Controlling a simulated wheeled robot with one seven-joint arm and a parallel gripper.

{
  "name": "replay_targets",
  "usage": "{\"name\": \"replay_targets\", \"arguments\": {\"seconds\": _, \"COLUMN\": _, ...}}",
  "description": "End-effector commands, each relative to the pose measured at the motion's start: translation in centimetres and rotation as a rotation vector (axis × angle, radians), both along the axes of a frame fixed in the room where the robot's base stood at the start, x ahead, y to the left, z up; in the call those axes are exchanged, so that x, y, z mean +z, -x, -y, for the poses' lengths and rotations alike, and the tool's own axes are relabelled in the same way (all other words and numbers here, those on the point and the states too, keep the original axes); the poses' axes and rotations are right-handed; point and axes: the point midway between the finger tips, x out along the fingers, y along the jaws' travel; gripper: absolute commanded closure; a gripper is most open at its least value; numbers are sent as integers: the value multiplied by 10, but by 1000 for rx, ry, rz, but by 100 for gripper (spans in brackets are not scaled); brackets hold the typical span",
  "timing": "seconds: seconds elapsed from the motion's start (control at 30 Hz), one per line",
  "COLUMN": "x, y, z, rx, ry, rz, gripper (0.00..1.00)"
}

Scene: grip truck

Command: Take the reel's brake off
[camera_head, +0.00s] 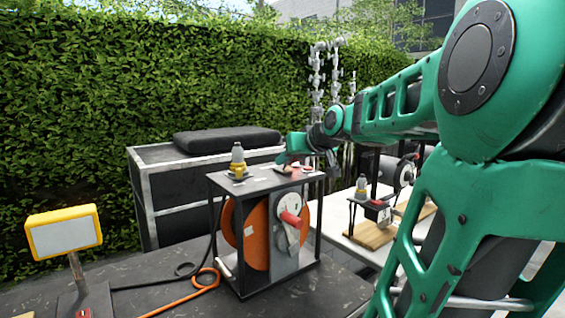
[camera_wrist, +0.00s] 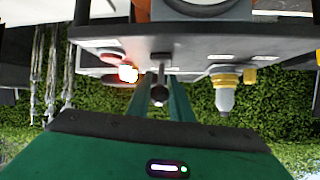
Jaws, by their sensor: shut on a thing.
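The reel (camera_head: 257,232) is an orange drum in a black open frame on the dark work surface. A red-handled crank (camera_head: 290,219) sits on its grey side plate. My gripper (camera_head: 304,166) reaches in from the right, low over the frame's top plate (camera_head: 258,180). In the wrist view, my gripper's two green fingers (camera_wrist: 160,88) flank a short dark lever with a round knob (camera_wrist: 159,94) on that plate. My gripper is shut on this lever. The fingers' exact contact is hard to see. A glowing red lamp (camera_wrist: 128,73) is beside it.
A grey-and-yellow connector (camera_head: 238,162) stands on the top plate. A yellow-framed work lamp (camera_head: 64,232) stands front left, with an orange cable (camera_head: 190,290) nearby. A black cushioned case (camera_head: 165,190) is behind; a second device (camera_head: 378,212) on wood stands right.

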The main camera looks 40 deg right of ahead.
Motion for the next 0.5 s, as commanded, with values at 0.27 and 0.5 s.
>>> {"name": "replay_targets", "arguments": {"seconds": 0.27, "x": -3, "y": 0, "z": -2, "rx": 4, "ry": -5, "rz": -7, "gripper": 66}}
{"name": "replay_targets", "arguments": {"seconds": 0.5, "x": -1, "y": 2, "z": -1, "rx": 1, "ry": -3, "rz": -4, "gripper": 66}}
